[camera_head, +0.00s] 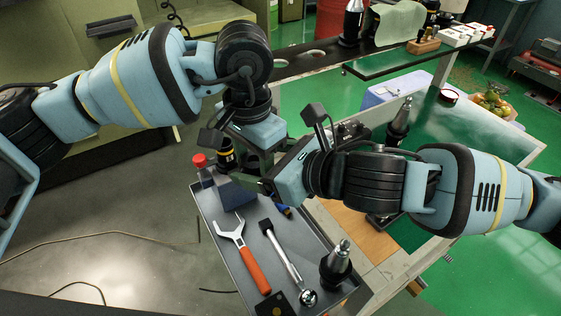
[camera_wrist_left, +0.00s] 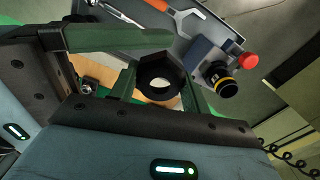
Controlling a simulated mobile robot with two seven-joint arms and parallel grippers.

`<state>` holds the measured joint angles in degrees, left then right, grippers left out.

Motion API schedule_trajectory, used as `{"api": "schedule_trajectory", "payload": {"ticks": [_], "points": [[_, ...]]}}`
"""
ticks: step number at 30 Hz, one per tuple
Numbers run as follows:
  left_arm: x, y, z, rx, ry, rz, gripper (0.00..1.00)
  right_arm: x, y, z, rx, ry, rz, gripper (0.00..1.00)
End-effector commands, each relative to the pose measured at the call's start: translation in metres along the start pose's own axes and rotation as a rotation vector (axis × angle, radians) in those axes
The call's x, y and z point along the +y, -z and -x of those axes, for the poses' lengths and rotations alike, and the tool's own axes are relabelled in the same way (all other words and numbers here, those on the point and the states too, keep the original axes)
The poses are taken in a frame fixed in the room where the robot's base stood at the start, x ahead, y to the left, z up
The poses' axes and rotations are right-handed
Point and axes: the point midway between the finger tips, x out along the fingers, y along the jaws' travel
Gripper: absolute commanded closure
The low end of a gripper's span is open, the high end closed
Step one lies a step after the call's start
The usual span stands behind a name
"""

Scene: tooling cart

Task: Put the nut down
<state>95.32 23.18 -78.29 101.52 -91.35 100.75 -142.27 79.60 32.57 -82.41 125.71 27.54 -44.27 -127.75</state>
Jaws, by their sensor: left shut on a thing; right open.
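The black hexagonal nut (camera_wrist_left: 160,69), with a round hole, shows in the left wrist view between the two green fingers of my left gripper (camera_wrist_left: 160,92). The gripper is shut on it and holds it above the cart. In the head view my left gripper (camera_head: 256,163) is beside the tray's far end, and the nut is hidden there by the grippers. My right gripper (camera_head: 264,184) is open and close beside the left one. Its green finger also reaches close to the nut in the left wrist view; I cannot tell whether they touch.
The grey tray (camera_head: 307,238) holds an orange-handled wrench (camera_head: 247,257), a ratchet (camera_head: 281,253), a tool holder (camera_head: 336,265), a blue-grey block (camera_head: 233,195) and a red-capped item (camera_head: 200,165). A black-and-yellow cylinder (camera_wrist_left: 220,80) stands near the block. Clear tray room is small.

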Motion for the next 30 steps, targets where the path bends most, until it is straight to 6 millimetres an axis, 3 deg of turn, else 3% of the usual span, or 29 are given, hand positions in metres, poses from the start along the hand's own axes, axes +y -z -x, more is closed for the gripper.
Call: {"api": "schedule_trajectory", "payload": {"ticks": [12, 23, 24, 30], "points": [[0.0001, 0.0001, 0.0005, 0.001, 0.0, 0.0, 0.9, 0.0002, -0.0001, -0.0078, 0.0, 0.0, 0.001, 0.22], [0.0001, 0.0001, 0.0005, 0.001, 0.0, 0.0, 0.9, 0.0, 0.0, -0.0075, 0.0, 0.001, 0.001, 0.68], [0.0001, 0.0001, 0.0004, 0.001, 0.0, 0.0, 0.52, 0.0, -0.0005, -0.0075, -0.001, 0.001, 0.001, 0.72], [0.0, 0.0, 0.0004, 0.001, 0.0, 0.0, 0.28, 0.0, -0.0005, -0.0074, -0.001, 0.001, 0.001, 0.72]]}}
